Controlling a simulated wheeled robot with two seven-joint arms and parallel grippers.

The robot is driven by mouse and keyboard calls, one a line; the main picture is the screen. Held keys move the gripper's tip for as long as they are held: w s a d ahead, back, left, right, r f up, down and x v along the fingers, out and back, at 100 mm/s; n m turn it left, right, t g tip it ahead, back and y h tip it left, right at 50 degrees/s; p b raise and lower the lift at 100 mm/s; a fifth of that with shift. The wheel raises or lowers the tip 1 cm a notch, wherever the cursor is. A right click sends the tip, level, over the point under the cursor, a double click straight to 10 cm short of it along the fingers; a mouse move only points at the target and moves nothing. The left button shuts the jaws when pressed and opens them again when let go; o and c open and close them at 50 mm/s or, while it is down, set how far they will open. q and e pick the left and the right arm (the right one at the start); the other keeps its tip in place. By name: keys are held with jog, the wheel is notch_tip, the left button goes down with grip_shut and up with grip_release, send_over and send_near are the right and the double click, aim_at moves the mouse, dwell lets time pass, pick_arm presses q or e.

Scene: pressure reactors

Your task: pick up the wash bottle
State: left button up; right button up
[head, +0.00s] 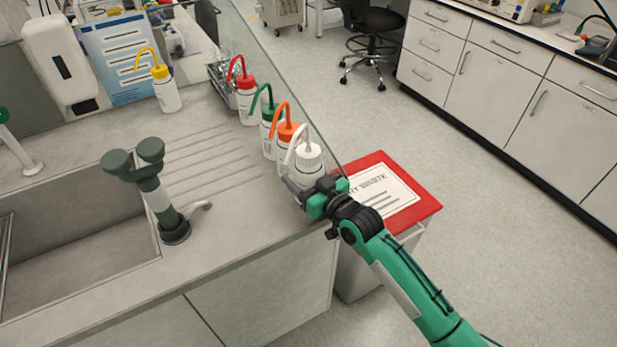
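The wash bottle with the white cap and white bent spout (309,168) stands upright at the counter's right edge. My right gripper (305,188) is at its lower body, coming from the lower right. One finger shows along the bottle's front left side; the other is hidden. I cannot tell whether the fingers press on the bottle. More wash bottles stand in a row behind it: orange-capped (286,146), green-capped (268,132) and red-capped (246,102). A yellow-capped one (167,95) stands further left at the back. My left gripper is not in view.
A clear screen edge runs along the counter's right side beside the bottles. A sink (85,225) with a dark green tap (160,200) lies left. A red-lidded waste bin (423,199) stands below, right of the counter. Open floor lies beyond.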

jog(key=shift+c, duration=0.7)
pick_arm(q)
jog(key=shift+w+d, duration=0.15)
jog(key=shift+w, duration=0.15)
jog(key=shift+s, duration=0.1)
